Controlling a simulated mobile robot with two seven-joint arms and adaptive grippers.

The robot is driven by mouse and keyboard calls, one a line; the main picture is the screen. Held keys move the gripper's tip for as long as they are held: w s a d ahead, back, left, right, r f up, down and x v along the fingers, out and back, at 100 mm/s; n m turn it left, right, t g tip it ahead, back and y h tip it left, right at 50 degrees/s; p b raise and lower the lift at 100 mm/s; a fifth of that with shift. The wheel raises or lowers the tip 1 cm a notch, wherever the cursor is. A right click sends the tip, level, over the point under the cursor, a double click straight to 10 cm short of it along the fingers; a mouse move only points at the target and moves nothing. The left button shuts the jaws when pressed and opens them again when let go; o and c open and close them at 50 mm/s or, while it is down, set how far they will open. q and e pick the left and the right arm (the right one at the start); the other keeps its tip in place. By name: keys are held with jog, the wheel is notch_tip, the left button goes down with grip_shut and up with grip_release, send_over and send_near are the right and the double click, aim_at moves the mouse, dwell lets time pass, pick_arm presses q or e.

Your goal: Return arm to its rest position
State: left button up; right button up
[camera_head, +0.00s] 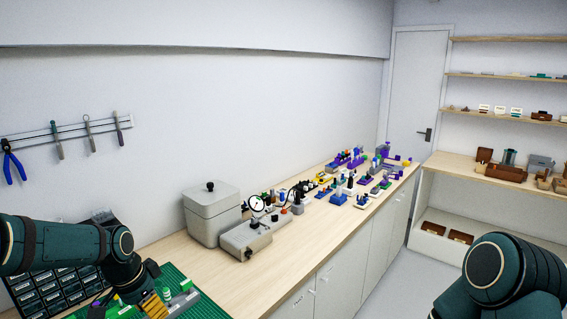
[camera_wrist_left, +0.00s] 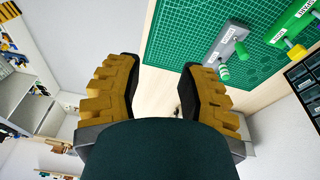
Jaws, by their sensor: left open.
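My left arm comes in from the left in the head view, bent downward. Its gripper (camera_head: 156,304) is at the bottom edge, over the near end of the bench beside the green cutting mat (camera_head: 205,306). In the left wrist view the gripper (camera_wrist_left: 160,85) has its two yellow-and-black fingers wide apart with nothing between them. The mat also shows there (camera_wrist_left: 180,45), with a grey labelled block (camera_wrist_left: 226,44) and a green labelled block (camera_wrist_left: 292,28) on it. My right arm shows only as a dark rounded link at the lower right; its gripper is out of view.
A grey lidded box (camera_head: 211,215) and a device with a round gauge (camera_head: 247,237) stand mid-bench. Several small coloured fixtures (camera_head: 338,197) fill the far end. A dark drawer cabinet (camera_head: 60,290) is beside my left arm. The bench front (camera_head: 235,283) has some bare wood.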

pick_arm(q)
jog(key=w+d+f+n+b, duration=0.1)
jog(key=d+f, duration=0.1)
jog(key=f, duration=0.4)
jog(key=d+f+n+b, duration=0.1)
jog(key=d+f, duration=0.2)
jog(key=f, duration=0.3)
jog(key=s+d+f+n+b, duration=0.2)
jog(key=s+d+f, duration=0.2)
jog(key=f, duration=0.3)
jog(key=s+d+f+n+h+b, duration=0.1)
jog(key=s+d+f+n+b, duration=0.1)
jog(key=s+d+f, duration=0.3)
jog(key=s+d+f+n+h+b, duration=0.1)
jog(key=s+d+f, duration=0.3)
jog(key=f, duration=0.6)
jog(key=shift+s+d+f+n+b, duration=0.15)
jog(key=shift+s+f+n+b, duration=0.35)
jog(key=shift+s+n, duration=0.45)
pick_arm(e)
jog(key=s+d+f+x, duration=0.1)
jog(key=d+x, duration=0.1)
jog(key=x, duration=0.8)
pick_arm(q)
jog(key=shift+r, duration=0.1)
